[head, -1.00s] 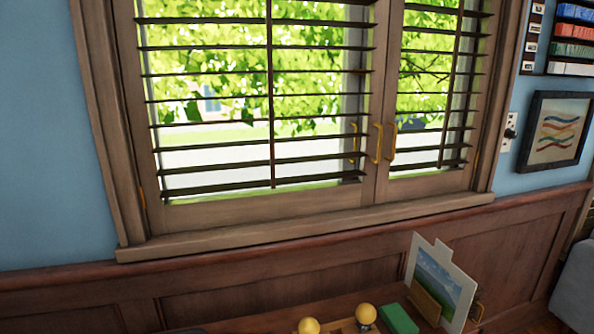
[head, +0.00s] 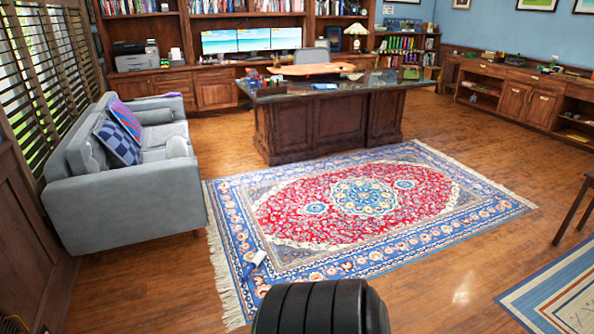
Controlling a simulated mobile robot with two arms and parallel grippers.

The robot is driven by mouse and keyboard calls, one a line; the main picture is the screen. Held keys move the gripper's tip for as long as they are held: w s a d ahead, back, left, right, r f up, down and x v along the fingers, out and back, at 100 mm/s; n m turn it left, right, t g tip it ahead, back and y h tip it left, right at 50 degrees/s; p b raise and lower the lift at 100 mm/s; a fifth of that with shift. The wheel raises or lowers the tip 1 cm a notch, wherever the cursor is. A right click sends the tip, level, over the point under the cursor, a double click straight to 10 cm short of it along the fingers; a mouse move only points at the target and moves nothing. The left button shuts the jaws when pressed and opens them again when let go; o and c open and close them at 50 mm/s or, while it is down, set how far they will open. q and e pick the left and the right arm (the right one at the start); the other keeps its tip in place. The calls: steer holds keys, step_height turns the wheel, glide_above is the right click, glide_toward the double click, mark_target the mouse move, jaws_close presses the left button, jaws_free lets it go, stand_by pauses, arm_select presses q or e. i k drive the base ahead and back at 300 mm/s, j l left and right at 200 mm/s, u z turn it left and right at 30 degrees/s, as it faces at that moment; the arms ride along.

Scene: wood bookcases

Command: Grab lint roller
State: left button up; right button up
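A small white and blue object (head: 255,261), which looks like the lint roller, lies on the left part of the patterned rug (head: 228,205), near its front edge. It is small in the picture, so its details are hard to tell. Neither of my grippers shows in the head view. A dark ribbed part of my own body fills the bottom middle, in front of the rug's near edge.
A grey sofa (head: 130,213) stands at the left along the shuttered window. A large dark desk (head: 330,128) stands beyond the rug. A blue striped rug (head: 550,300) and a dark table leg (head: 572,212) are at the right. Wood floor (head: 440,290) is clear between the rugs.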

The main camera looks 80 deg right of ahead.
mark_target(254, 262)
steer(key=z, duration=2.15)
steer(key=i+j+u, duration=0.25)
steer(key=i, duration=0.7)
steer(key=i+u, duration=0.3)
steer(key=i, duration=0.7)
steer(key=i+j+z, duration=0.1)
steer(key=i+z, duration=0.25)
steer(key=i+j+z, duration=0.2)
steer(key=i+z, duration=0.15)
steer(key=i+j+z, duration=0.35)
steer(key=i, duration=0.15)
